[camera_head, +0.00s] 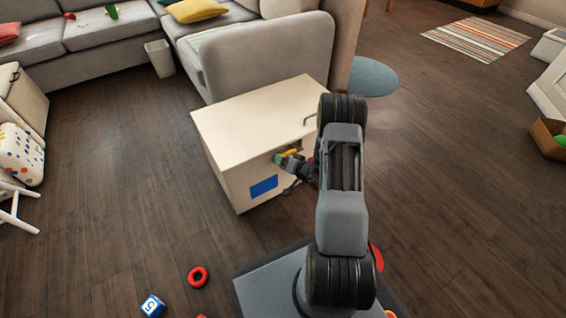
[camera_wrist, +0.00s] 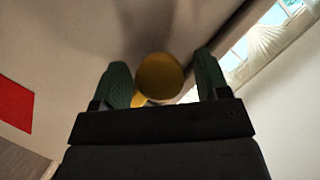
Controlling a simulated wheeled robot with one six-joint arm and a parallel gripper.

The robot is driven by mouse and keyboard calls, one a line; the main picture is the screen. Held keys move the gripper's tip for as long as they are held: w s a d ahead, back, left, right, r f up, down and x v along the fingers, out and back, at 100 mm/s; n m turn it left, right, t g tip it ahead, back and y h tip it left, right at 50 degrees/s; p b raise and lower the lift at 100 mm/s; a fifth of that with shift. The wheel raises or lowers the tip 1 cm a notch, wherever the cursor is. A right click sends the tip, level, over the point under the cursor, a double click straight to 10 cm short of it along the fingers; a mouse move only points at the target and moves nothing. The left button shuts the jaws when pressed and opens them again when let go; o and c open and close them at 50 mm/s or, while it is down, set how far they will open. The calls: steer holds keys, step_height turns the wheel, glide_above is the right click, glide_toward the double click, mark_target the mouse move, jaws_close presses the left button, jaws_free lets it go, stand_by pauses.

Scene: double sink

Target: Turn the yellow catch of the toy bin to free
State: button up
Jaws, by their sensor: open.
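The toy bin (camera_head: 243,118) is a cream box with a blue panel (camera_head: 264,187) on its front and a handle at the right of its lid. The yellow catch (camera_head: 291,152) is on the upper front face, partly hidden by my gripper (camera_head: 284,162). In the wrist view the catch shows a round yellow end (camera_wrist: 160,78) between the two green fingers of my gripper (camera_wrist: 163,80). The fingers are apart, with a gap visible on either side of the catch. I cannot tell how far the catch is turned.
A grey sofa (camera_head: 270,55) stands behind the bin. A red ring (camera_head: 198,277) and a blue lettered block (camera_head: 152,306) lie on the floor at front left. In the wrist view a red patch (camera_wrist: 14,103) shows at left. The wooden floor right of my arm is largely clear.

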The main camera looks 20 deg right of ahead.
steer(key=shift+c, duration=0.4)
steer(key=c, duration=1.2)
